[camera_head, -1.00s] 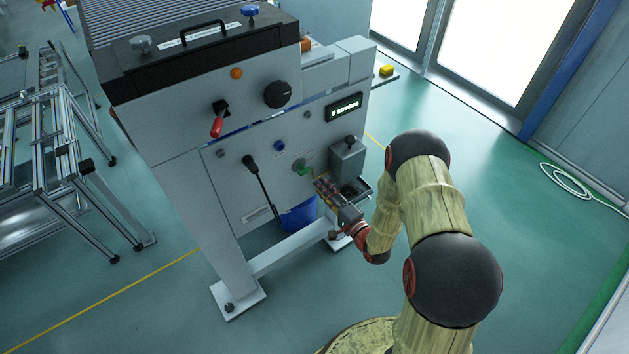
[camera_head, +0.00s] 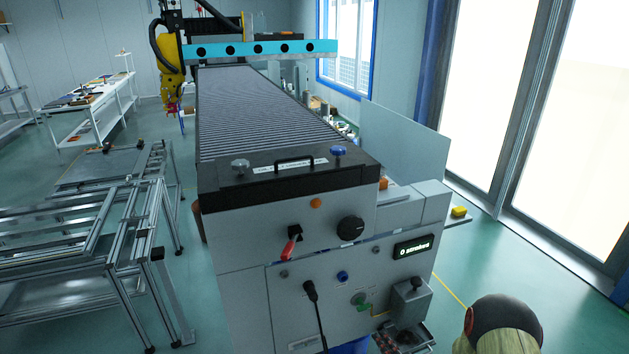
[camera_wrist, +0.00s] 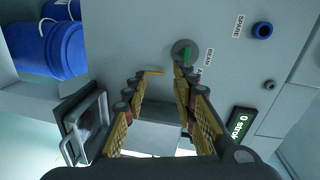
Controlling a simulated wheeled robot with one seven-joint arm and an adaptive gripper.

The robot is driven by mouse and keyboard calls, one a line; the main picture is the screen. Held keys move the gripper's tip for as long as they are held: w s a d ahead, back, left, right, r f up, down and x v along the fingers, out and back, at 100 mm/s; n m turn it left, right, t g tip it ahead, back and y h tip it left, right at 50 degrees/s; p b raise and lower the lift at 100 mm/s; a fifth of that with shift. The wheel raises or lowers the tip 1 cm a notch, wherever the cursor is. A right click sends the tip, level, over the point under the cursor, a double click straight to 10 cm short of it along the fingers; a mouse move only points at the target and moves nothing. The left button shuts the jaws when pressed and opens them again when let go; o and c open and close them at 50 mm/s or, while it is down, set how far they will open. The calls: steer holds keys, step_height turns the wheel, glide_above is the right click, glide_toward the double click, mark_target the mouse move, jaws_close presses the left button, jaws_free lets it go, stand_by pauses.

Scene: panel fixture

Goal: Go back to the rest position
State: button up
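My gripper (camera_wrist: 160,80) is open in the wrist view, with its two yellow-padded fingers apart and nothing held between them. It faces the grey machine panel (camera_wrist: 130,40). The green switch (camera_wrist: 187,55) on a round grey base shows just beyond the right fingertip; I cannot tell whether they touch. The green switch also shows low in the head view (camera_head: 362,302).
The panel carries a red-handled switch (camera_head: 290,246), a black knob (camera_head: 350,229), a black lever (camera_head: 312,292) and a lit display (camera_head: 413,246). A grey box (camera_head: 410,298) juts out at the right. A blue bucket (camera_wrist: 62,45) shows in the wrist view. Green floor lies right.

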steer(key=s+d+f+n+g+h, duration=0.4)
steer(key=s+f+g, duration=0.3)
steer(key=f, duration=0.5)
steer(key=s+d+r+n+g+h, duration=0.2)
steer(key=s+d+r+n+g, duration=0.2)
steer(key=s+d+r+g, duration=0.15)
steer(key=s+a+r+n, duration=0.1)
steer(key=s+a+r, duration=0.3)
steer(key=r, duration=1)
steer(key=s+a+r+n+t, duration=0.1)
steer(key=s+a+r, duration=0.4)
steer(key=r, duration=0.9)
steer(key=s+a+r+n+t, duration=0.1)
steer(key=s+a+r, duration=0.3)
steer(key=s+r, duration=0.4)
step_height(320, 180, up, 6)
steer(key=shift+s+a+r+n+y, duration=0.15)
steer(key=shift+a+r+n+y, duration=0.2)
steer(key=shift+n, duration=0.55)
